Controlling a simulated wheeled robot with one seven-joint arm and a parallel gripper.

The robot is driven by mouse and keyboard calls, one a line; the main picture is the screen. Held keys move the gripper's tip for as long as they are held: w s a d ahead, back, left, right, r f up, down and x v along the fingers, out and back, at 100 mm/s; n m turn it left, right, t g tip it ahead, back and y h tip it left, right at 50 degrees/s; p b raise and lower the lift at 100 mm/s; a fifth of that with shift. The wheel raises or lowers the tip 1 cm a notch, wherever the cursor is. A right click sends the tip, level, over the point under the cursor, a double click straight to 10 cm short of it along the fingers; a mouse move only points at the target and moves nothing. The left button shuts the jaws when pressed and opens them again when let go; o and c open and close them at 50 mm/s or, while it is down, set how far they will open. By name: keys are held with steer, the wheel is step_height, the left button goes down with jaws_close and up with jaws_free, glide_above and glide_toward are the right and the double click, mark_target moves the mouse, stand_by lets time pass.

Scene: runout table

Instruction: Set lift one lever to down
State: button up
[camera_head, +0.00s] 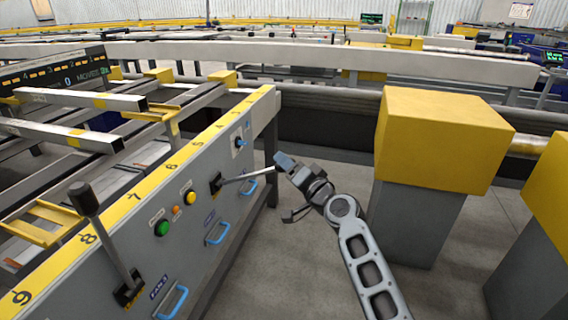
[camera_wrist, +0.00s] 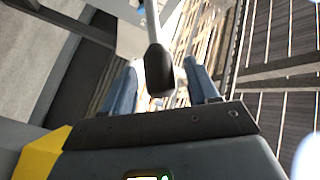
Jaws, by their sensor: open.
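A lever (camera_head: 245,177) sticks out from a black slot in the grey control panel (camera_head: 190,250), its rod pointing toward my gripper (camera_head: 285,163). In the head view its knob is hidden at my gripper. In the wrist view the lever's black knob (camera_wrist: 158,72) sits between the two blue fingers of my gripper (camera_wrist: 160,68), which are open, with gaps visible on both sides. A second lever (camera_head: 108,235) with a black knob stands upright and tilted at the near left of the panel.
A green button (camera_head: 162,228) and a yellow one (camera_head: 190,198) sit between the levers. Blue handles (camera_head: 218,233) stick out lower on the panel. Yellow-topped grey posts (camera_head: 435,140) stand to the right of my arm. Open floor lies between panel and posts.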

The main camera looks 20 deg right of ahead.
steer(key=shift+x, duration=1.35)
jaws_close()
